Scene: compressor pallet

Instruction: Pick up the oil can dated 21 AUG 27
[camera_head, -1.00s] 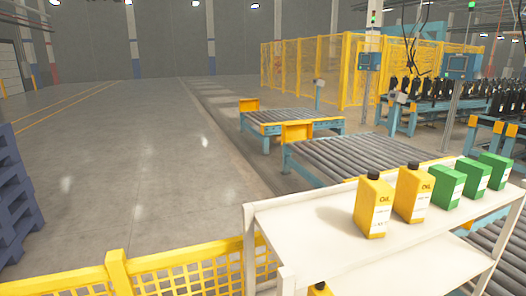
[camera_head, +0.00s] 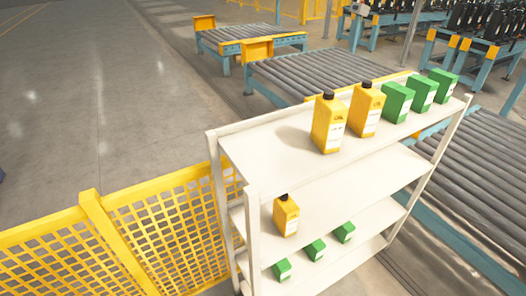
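Two yellow oil cans with black caps stand upright on the top shelf of a white rack: a left one (camera_head: 328,124) and a right one (camera_head: 367,109). A third yellow oil can (camera_head: 286,216) stands on the middle shelf at its left. Each has a white label, but the dates are too small to read, so I cannot tell which is dated 21 AUG 27. Neither of my grippers is in view.
The white rack (camera_head: 262,160) also holds green boxes on top (camera_head: 397,103) and small green boxes low down (camera_head: 315,250). A yellow mesh fence (camera_head: 150,228) adjoins its left side. Roller conveyors (camera_head: 335,73) lie behind and to the right. Open floor (camera_head: 75,110) is at left.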

